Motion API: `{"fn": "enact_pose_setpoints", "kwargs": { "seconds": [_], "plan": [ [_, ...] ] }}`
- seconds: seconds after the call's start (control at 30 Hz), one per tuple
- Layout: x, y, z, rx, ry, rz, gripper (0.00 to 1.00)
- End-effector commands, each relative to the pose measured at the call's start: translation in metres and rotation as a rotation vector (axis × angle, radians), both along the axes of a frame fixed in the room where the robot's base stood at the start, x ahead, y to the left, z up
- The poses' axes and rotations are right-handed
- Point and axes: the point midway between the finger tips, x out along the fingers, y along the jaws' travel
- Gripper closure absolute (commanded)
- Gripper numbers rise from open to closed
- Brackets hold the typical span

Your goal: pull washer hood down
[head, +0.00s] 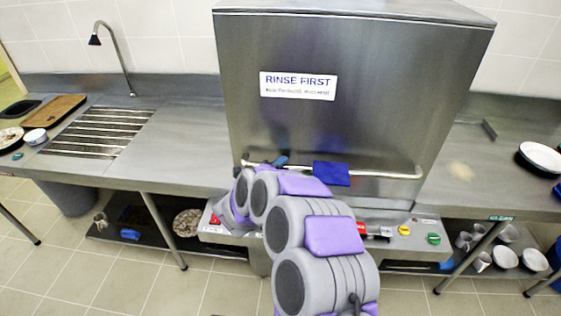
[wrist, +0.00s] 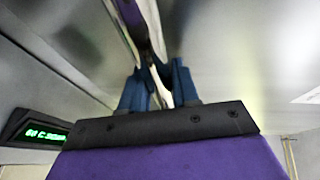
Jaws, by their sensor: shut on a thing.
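The washer hood (head: 350,75) is a large stainless steel box with a "RINSE FIRST" sign on its front. Its pale bar handle (head: 390,174) runs across the lower front. My gripper (head: 277,162) is at the left part of this handle, mostly hidden behind my own arm in the head view. In the wrist view, the blue fingers of my gripper (wrist: 160,88) are shut on the handle (wrist: 153,35), which passes between them. The hood's lower edge is near counter height at the right; my arm hides part of it.
A blue cloth (head: 331,173) hangs on the handle, right of my gripper. Counters (head: 190,150) flank the washer. The left one has a tap (head: 117,55), a drain rack (head: 100,132) and a wooden tray (head: 54,109). Plates (head: 541,156) stand at right. Cups and bowls sit on low shelves.

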Motion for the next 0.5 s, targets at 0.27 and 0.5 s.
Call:
{"fn": "enact_pose_setpoints", "kwargs": {
  "seconds": [0.27, 0.5],
  "plan": [
    [0.000, 0.001, -0.012, 0.001, 0.003, 0.003, 1.00],
    [0.000, 0.001, -0.016, 0.001, 0.011, 0.003, 1.00]
  ]
}}
